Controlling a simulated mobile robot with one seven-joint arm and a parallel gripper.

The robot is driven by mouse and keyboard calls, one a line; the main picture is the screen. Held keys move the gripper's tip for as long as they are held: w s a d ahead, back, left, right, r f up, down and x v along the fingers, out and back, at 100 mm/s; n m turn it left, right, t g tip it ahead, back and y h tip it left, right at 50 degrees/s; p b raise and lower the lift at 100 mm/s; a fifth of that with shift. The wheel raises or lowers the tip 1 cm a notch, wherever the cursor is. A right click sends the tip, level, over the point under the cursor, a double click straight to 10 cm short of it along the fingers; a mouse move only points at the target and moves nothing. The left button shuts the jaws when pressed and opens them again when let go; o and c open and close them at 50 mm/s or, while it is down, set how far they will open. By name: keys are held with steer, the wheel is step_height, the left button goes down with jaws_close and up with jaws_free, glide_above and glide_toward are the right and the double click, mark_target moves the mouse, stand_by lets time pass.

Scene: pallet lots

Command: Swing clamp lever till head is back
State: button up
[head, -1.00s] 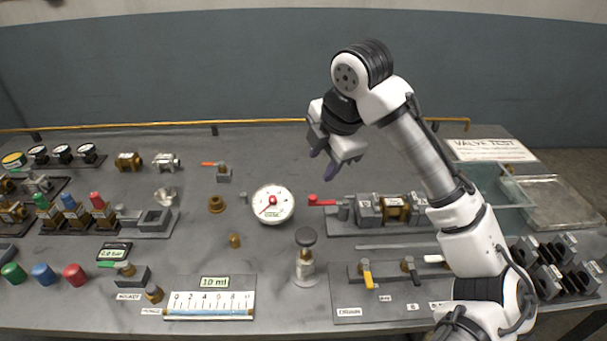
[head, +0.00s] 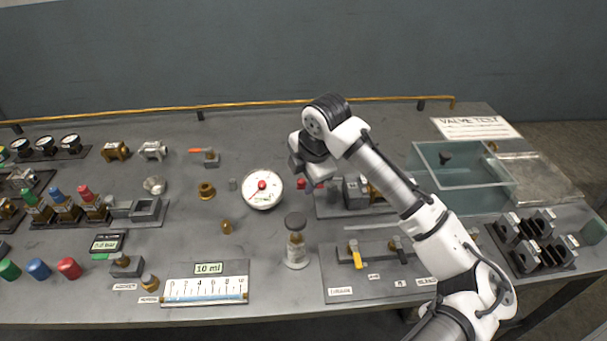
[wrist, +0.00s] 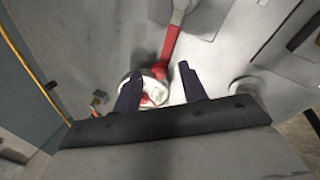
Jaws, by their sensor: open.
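The red clamp lever (wrist: 172,42) runs down the wrist view from its grey pivot, with its free end close to the space between my fingertips. In the head view the lever (head: 301,183) is partly covered by my gripper (head: 312,186). The clamp's grey block (head: 352,191) sits just right of my gripper, with a brass valve body (head: 376,193) beside it, partly behind my arm. The clamp head's exact position is hidden. My gripper (wrist: 161,88) is open, with two dark fingers apart and nothing held between them.
A round white gauge (head: 263,190) with a red centre stands left of the lever. A dark-capped bottle (head: 296,243) stands in front. A panel with a yellow-handled valve (head: 356,257) lies nearer. A clear tank (head: 465,190) is at right.

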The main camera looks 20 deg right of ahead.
steer(key=shift+w+f, duration=0.1)
steer(key=shift+f, duration=0.2)
jaws_close()
steer(key=shift+w+r, duration=0.1)
